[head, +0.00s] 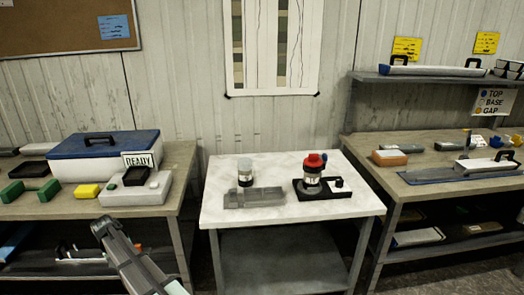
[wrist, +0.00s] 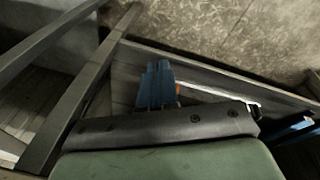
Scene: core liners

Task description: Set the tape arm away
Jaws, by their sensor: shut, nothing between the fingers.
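I cannot tell for certain which thing is the tape arm. My gripper (wrist: 156,68) shows two blue fingers close together in the wrist view, shut and empty. In the head view my arm reaches in at the lower left, in front of the left bench and apart from the table's objects.
The right bench holds a long white liner (head: 487,165) on a blue mat (head: 430,176). The middle table's front right is clear.

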